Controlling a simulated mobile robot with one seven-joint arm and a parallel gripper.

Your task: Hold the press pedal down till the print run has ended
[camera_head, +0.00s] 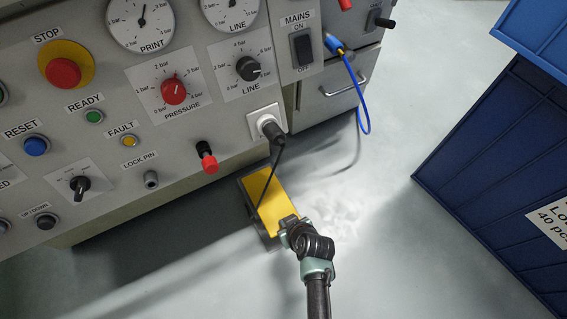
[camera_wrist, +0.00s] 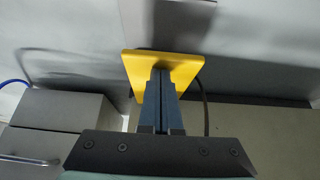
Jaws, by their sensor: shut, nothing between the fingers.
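The yellow press pedal (camera_head: 268,200) is on the floor below the control panel, with a dark housing around it. My gripper (camera_head: 289,223) is at the pedal's near end in the head view, with my arm coming from below. In the wrist view the shut fingers (camera_wrist: 160,80) reach onto the yellow pedal plate (camera_wrist: 185,70) and overlap it. They look to be touching or very close to it. I cannot tell how far down the pedal is. Nothing is held between the fingers.
A blue crate (camera_head: 500,160) stands at right. A blue cable (camera_head: 362,100) hangs by a drawer.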

